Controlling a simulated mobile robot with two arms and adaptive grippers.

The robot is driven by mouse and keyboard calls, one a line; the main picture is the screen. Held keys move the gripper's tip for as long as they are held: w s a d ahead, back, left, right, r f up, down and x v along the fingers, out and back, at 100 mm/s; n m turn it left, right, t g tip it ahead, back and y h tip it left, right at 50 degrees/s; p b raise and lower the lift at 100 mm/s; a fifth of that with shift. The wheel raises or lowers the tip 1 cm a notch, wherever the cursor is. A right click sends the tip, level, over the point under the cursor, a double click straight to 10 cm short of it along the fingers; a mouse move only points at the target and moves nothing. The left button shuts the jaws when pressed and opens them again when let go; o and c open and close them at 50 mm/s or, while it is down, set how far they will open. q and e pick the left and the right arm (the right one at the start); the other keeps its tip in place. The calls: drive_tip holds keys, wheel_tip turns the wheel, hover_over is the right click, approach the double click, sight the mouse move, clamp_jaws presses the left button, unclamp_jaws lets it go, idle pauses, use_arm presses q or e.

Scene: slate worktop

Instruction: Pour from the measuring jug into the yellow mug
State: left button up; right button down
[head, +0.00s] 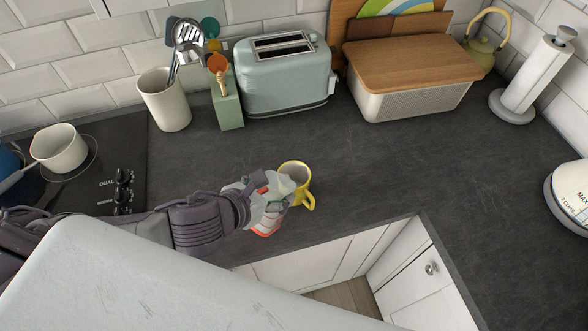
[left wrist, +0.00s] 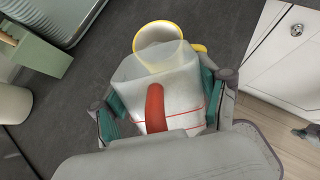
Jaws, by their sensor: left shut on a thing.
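The yellow mug (head: 297,172) stands on the dark worktop near its front edge, pale inside, its handle towards the lower right. It also shows in the left wrist view (left wrist: 158,33). My left gripper (head: 262,200) is shut on the clear measuring jug (left wrist: 183,88), with a finger on each side of it. The jug has a red handle and red lines. Its rim overlaps the mug's near side in the left wrist view. Jug contents cannot be made out. A small grey and teal part at that view's right edge looks like my right gripper (left wrist: 306,133); its jaws are unclear.
A toaster (head: 285,77), a green block (head: 227,105) and a utensil crock (head: 165,102) stand behind. A wood-lidded bin (head: 410,85) and a paper towel holder (head: 537,75) stand at the back right. A hob with a pan (head: 60,150) is left. Worktop right of the mug is clear.

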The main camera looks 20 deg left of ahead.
sight(281, 178)
use_arm(q)
drive_tip(key=shift+w+d+r, duration=0.1)
drive_tip(key=shift+w+r, duration=0.15)
drive_tip(key=shift+r, duration=0.05)
drive_tip(key=shift+w+r+g+p, duration=0.1)
drive_tip(key=shift+r+g+p, duration=0.35)
drive_tip(key=shift+p, duration=0.4)
drive_tip(key=shift+w+f+g+p, duration=0.1)
drive_tip(key=shift+g+p, duration=0.15)
drive_tip(key=shift+p, duration=0.1)
drive_tip(key=shift+f, duration=0.25)
drive_tip(key=shift+w+d+r+g+y+p, duration=0.1)
drive_tip(key=shift+w+r+g+y+p, duration=0.15)
drive_tip(key=shift+g+p, duration=0.35)
drive_tip(key=shift+w+r+g+y+p, duration=0.1)
drive_tip(key=shift+r+g+y+p, duration=0.25)
drive_tip(key=shift+p, duration=0.75)
drive_tip(key=shift+w+d+r+g+y+p, duration=0.15)
drive_tip(key=shift+w+g+p, duration=0.15)
drive_tip(key=shift+g+p, duration=0.5)
drive_tip(key=shift+w+d+r+g+y+p, duration=0.15)
drive_tip(key=shift+w+g+p, duration=0.15)
drive_tip(key=shift+g+p, duration=0.45)
drive_tip(key=shift+w+d+r+g, duration=0.1)
drive_tip(key=shift+w+d+g, duration=0.05)
drive_tip(key=shift+w+g, duration=0.35)
drive_tip(key=shift+w+d+g, duration=0.1)
drive_tip(key=shift+w+g, duration=0.2)
drive_tip(key=shift+w, duration=0.3)
